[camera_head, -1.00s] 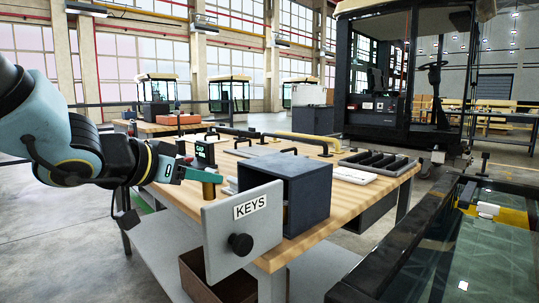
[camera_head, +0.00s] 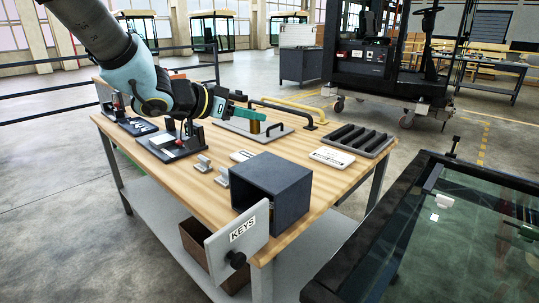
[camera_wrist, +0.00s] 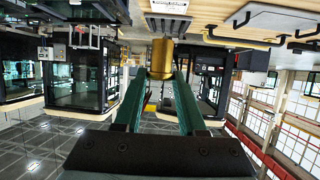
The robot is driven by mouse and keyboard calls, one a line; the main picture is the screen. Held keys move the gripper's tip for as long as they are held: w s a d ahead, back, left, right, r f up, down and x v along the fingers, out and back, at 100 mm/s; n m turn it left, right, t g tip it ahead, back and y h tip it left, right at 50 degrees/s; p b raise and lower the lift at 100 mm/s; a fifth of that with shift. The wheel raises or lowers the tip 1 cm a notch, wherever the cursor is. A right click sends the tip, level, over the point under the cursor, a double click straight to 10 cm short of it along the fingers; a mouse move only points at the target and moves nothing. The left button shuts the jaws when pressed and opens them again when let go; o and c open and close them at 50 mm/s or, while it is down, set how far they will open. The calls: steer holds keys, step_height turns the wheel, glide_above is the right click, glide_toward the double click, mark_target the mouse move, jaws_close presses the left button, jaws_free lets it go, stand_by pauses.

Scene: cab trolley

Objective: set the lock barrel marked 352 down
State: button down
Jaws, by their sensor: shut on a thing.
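My gripper (camera_head: 257,119) reaches over the workbench from the left, its green fingers shut on a brass lock barrel (camera_head: 255,127). In the wrist view the barrel (camera_wrist: 161,57) stands out between the fingertips (camera_wrist: 161,76). No number can be read on it. In the head view the barrel appears in front of a grey plate with a black handle (camera_head: 275,132); whether it touches anything below cannot be told. A dark tray with several slots (camera_head: 388,151) lies to the right on the wooden bench (camera_head: 310,210).
A dark box (camera_head: 296,190) with its KEYS door (camera_head: 222,238) hanging open stands at the front. Grey brackets (camera_head: 203,163), a white labelled plate (camera_head: 332,157), and yellow (camera_head: 290,107) and black handrails lie on the bench. A glass-topped frame (camera_head: 450,240) is at right.

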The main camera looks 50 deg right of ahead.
step_height(320, 180, down, 10)
steer(key=shift+d+r, duration=0.1)
steer(key=shift+d, duration=0.05)
stand_by(0.3)
steer(key=shift+f+b, duration=0.2)
steer(key=shift+b, duration=0.15)
steer(key=shift+c, duration=2.4)
jaws_free()
